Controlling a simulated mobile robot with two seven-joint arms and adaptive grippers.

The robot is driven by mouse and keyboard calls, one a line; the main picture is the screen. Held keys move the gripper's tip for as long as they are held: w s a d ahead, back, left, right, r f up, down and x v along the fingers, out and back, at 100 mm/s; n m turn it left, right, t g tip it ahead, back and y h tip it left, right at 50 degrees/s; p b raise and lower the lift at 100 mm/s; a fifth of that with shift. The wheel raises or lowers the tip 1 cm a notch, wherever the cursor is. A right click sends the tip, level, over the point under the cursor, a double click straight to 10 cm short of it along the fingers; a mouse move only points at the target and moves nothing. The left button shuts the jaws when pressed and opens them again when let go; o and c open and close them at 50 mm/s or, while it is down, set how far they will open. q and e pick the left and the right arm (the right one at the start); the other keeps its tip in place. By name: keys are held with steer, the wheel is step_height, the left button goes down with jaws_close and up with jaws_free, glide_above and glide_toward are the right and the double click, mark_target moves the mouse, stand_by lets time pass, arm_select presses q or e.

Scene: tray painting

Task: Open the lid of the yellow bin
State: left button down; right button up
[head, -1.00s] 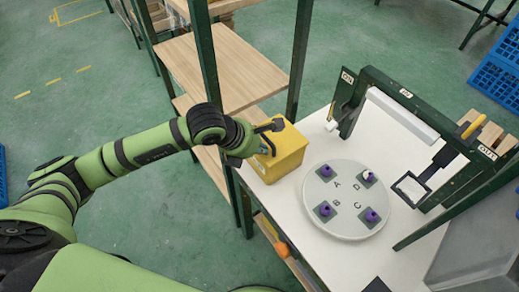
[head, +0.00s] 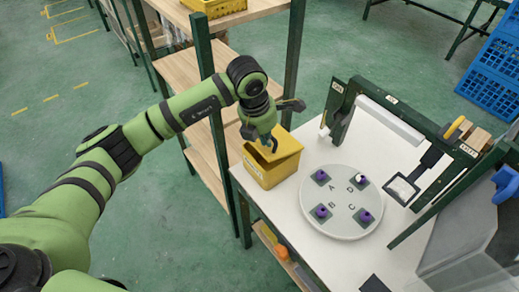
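The yellow bin (head: 268,174) stands at the left edge of the white table, left of the round turntable. Its yellow lid (head: 287,146) looks tilted, with a dark gap at the left beneath my gripper. My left gripper (head: 279,124) is just above the bin, its dark fingers spread apart. One finger points right above the lid and the other reaches down at the lid's near left part. Nothing shows held between them. Whether the lower finger touches the lid is unclear, and the gripper hides part of the bin's top. My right gripper is not in view.
The white turntable (head: 341,226) carries several purple-topped pieces by letters A to D. A dark green frame (head: 345,110) with a white roller stands behind it. Wooden shelves (head: 256,62) with green posts rise behind my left arm.

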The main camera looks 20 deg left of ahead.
arm_select(q)
steer(key=shift+w+d+r+b, duration=0.45)
steer(key=shift+w+d+r, duration=0.25)
steer(key=shift+w+r, duration=0.2)
steer(key=shift+a+r, duration=0.1)
stand_by(0.6)
